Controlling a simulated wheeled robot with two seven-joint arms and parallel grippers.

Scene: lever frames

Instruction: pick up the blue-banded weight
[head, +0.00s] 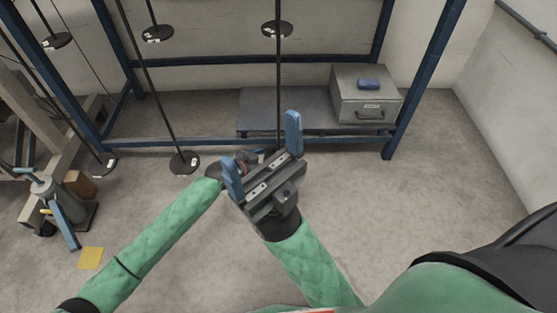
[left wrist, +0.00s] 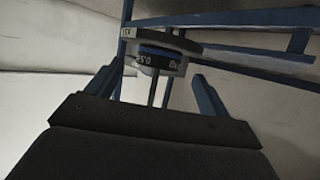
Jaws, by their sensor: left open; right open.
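In the left wrist view a round weight with a dark blue band (left wrist: 146,64) marked 0.5 shows ahead, close under a wider grey disc (left wrist: 165,41). A dark stem runs down below it. My left gripper (left wrist: 158,72) is open, with its two blue fingers apart on either side of the weight in the picture. I cannot tell whether they touch it. In the head view my right gripper (head: 262,157) is open and empty, its blue fingers wide apart. It hides most of my left gripper and the banded weight there.
A blue steel frame (head: 203,61) stands ahead with several dark discs hanging on thin rods, such as a low disc (head: 184,162). A grey metal box (head: 366,103) with a blue item (head: 368,85) sits on a low platform (head: 263,112). The floor at right is clear.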

